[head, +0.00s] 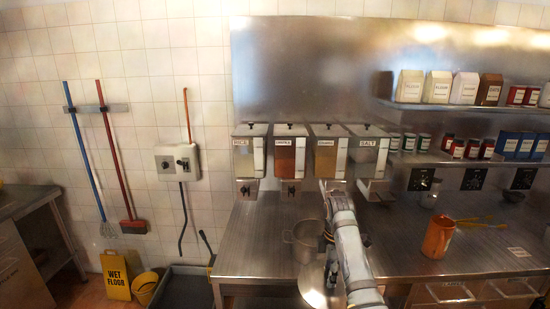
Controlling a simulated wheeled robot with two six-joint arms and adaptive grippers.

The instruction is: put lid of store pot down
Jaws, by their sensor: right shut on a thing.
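The metal store pot (299,238) stands on the steel counter below the dispensers, partly hidden behind my right arm. A round shiny metal disc, which looks like the pot's lid (313,287), is at the counter's front edge, in front of the pot and apart from it. My right gripper (331,272) is shut on the lid at its right side. My arm hides part of the grip, and I cannot tell whether the lid touches the counter. My left gripper is not in view.
Dispensers (290,152) hang on the wall behind the pot. The counter (250,232) left of the pot is clear. A yellow wet-floor sign (115,276) stands at lower left.

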